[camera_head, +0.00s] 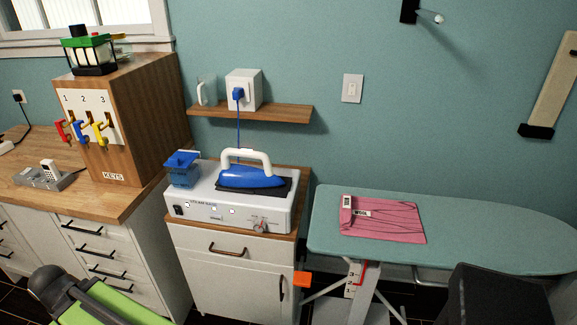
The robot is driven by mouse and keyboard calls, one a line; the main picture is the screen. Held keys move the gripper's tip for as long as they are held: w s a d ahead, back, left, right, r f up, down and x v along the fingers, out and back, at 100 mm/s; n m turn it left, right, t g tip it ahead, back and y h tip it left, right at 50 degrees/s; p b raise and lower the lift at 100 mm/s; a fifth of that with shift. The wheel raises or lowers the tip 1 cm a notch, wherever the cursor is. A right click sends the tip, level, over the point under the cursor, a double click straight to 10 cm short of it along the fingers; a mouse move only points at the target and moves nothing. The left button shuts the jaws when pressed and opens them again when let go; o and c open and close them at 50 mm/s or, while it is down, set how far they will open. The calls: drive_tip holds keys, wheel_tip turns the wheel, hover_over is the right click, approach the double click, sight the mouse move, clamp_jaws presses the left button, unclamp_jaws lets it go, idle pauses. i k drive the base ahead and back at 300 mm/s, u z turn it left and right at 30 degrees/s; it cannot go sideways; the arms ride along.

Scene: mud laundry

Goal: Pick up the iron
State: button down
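The iron (250,177) has a blue body and a white arched handle. It rests on a dark pad on top of a white steam station (225,207), which stands on a small white cabinet with a wooden top. A blue cord runs from behind the iron up to a blue plug in a white box (249,90) on the wall shelf. Nothing is holding the iron, and its handle is uncovered. I do not see my gripper in this view.
A blue container (182,169) sits left of the iron on the station. The wooden key cabinet (144,107) stands on the counter to the left. The ironing board (490,230) with a folded pink cloth (382,222) is to the right.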

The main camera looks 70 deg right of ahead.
sight(233, 175)
drive_tip(key=u, duration=0.2)
drive_tip(key=k, duration=0.1)
drive_tip(key=z, duration=2.15)
drive_tip(key=k, duration=0.85)
drive_tip(key=u, duration=0.2)
drive_tip(key=i, duration=0.85)
drive_tip(key=z, duration=0.05)
